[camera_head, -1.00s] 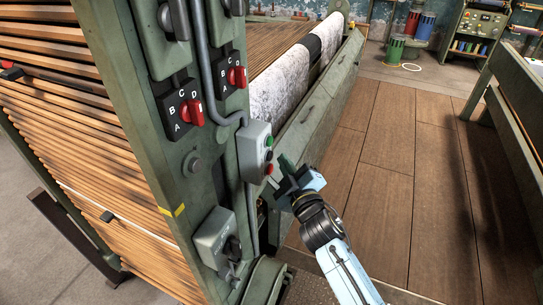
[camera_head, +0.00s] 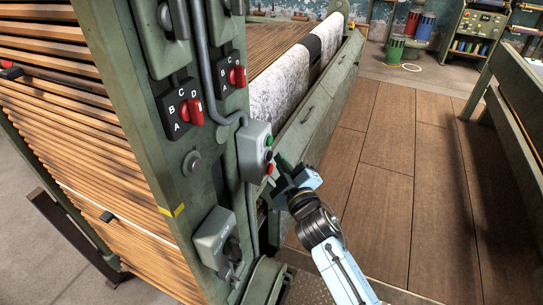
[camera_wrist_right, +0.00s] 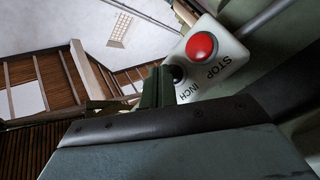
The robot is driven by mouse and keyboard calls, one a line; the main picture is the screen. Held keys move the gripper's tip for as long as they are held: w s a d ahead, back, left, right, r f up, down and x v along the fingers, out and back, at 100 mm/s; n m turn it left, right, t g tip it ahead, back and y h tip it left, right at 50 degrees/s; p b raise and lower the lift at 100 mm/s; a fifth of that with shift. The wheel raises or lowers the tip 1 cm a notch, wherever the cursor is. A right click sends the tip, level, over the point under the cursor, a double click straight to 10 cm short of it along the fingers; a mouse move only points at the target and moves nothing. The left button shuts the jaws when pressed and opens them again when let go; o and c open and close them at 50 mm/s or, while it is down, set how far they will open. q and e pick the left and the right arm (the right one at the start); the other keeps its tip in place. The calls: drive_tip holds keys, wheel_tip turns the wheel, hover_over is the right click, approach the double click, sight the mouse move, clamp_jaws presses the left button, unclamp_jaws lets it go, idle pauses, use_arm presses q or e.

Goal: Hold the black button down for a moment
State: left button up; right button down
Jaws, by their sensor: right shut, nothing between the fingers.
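A pale grey button box (camera_head: 252,150) sits on the green machine post and carries a green button (camera_head: 269,141), the black button (camera_head: 269,155) and a red button (camera_head: 270,169), top to bottom. My right gripper (camera_head: 281,164) is shut and empty, its tips just right of the box at about the black button's height. In the right wrist view the shut fingers (camera_wrist_right: 158,87) end beside the black button (camera_wrist_right: 178,73), labelled INCH, partly covering it. The red button (camera_wrist_right: 201,46), labelled STOP, is next to it. I cannot tell whether the tips touch the black button. My left gripper is out of view.
Red lettered rotary switches (camera_head: 190,112) and another grey box (camera_head: 213,237) are on the same post. A green beam with speckled cloth (camera_head: 282,88) runs behind the button box. Open wooden floor (camera_head: 385,150) lies to the right.

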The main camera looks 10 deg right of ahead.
drive_tip(key=shift+w+a, duration=0.3)
drive_tip(key=shift+a, duration=0.15)
idle(0.6)
idle(2.5)
drive_tip(key=shift+s+d+p, duration=0.3)
drive_tip(key=shift+s+d, duration=0.25)
drive_tip(key=shift+d, duration=0.25)
drive_tip(key=shift+d, duration=0.1)
drive_tip(key=s+d+p, duration=0.1)
drive_tip(key=d, duration=0.1)
drive_tip(key=s+d+p, duration=0.1)
drive_tip(key=d, duration=0.1)
drive_tip(key=shift+s, duration=0.4)
